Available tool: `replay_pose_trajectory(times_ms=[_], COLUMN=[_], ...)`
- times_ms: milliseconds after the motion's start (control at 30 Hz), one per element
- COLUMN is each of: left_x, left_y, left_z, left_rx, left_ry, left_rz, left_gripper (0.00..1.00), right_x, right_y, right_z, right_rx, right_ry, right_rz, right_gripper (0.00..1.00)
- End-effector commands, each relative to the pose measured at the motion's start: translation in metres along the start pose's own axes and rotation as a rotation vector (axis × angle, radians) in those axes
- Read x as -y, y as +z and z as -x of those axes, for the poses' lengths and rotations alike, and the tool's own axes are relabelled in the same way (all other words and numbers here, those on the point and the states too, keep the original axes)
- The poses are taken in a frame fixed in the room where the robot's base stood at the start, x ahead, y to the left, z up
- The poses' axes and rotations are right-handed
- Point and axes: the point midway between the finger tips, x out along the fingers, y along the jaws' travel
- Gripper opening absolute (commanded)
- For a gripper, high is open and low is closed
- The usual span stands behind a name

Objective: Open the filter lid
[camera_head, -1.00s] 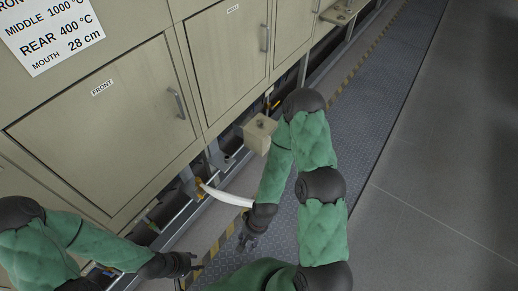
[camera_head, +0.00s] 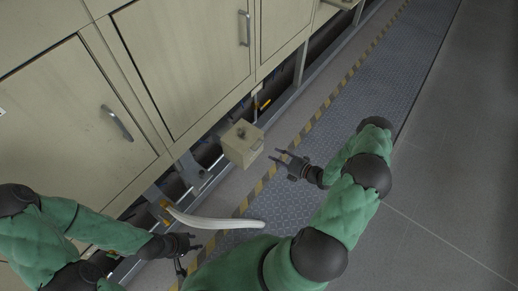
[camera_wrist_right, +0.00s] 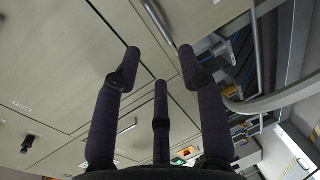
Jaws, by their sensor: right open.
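The filter looks like a small beige box (camera_head: 241,152) with a dark knob on its flat top and a small handle on its right side. It sits low beside the furnace wall, in the middle of the head view. I take its top as the lid (camera_head: 241,134); it looks closed. My right gripper (camera_head: 281,157) is open and empty, just right of the box and apart from it. Its spread fingers also fill the right wrist view (camera_wrist_right: 160,55), where I cannot make out the box. My left gripper (camera_head: 192,255) looks open and empty, low at the left.
A pale curved hose (camera_head: 215,221) arcs out between the left gripper and the box. Beige furnace doors (camera_head: 75,125) with metal handles line the left. A yellow-black striped edge (camera_head: 330,107) borders the metal walkway (camera_head: 365,95), which is clear at the right.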

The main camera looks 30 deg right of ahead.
Motion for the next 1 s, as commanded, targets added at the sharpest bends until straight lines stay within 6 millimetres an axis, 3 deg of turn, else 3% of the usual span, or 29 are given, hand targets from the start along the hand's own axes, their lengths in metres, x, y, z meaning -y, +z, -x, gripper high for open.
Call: replay_pose_trajectory(times_ms=[167,600,800,1000], left_x=[0.002,0.009,0.010,0.010], left_y=[0.000,-0.001,-0.001,-0.001], left_z=[-0.005,-0.025,-0.029,-0.029], left_rx=[0.000,0.000,0.000,0.000], left_ry=[0.000,0.000,0.000,0.000], left_rz=[0.000,-0.001,-0.001,-0.001], left_gripper=[0.40,0.40,0.40,0.40], right_x=[0.000,0.001,0.000,-0.001], right_y=[0.005,0.004,0.005,0.005], right_z=[-0.014,-0.087,-0.103,-0.107], right_rx=[0.015,0.011,0.013,0.013], right_ry=[0.009,0.007,0.005,0.005], right_rz=[-0.011,-0.008,-0.009,-0.009], right_gripper=[0.41,0.41,0.41,0.41])
